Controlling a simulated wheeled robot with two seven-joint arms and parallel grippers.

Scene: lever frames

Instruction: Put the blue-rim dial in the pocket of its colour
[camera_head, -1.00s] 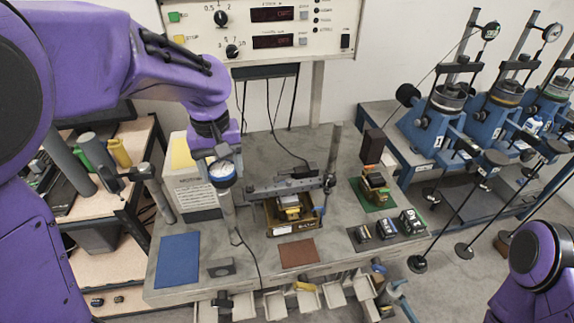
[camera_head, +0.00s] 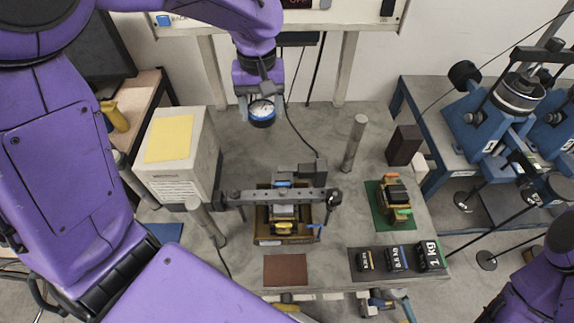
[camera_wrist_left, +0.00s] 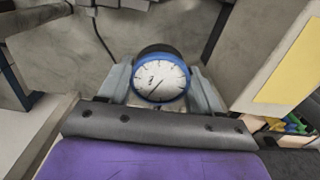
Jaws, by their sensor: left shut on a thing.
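The blue-rim dial (camera_head: 262,114) has a round white face and a blue ring. My left gripper (camera_head: 261,101) is shut on it and holds it above the back of the grey bench. In the left wrist view the dial (camera_wrist_left: 160,80) sits between the two grey fingers, its face towards the camera. A blue mat (camera_head: 166,232) lies at the bench's left, partly hidden by my left arm. I cannot make out a coloured pocket for certain. Small green, blue and yellow parts (camera_wrist_left: 290,124) show at the right of the wrist view, partly hidden. My right gripper is out of view.
A pale box with a yellow sheet (camera_head: 170,138) stands left of the dial. A metal fixture with a crossbar (camera_head: 275,196) stands in front, with upright posts (camera_head: 355,143) nearby. A green mat (camera_head: 378,208) and black weights (camera_head: 396,258) are at right.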

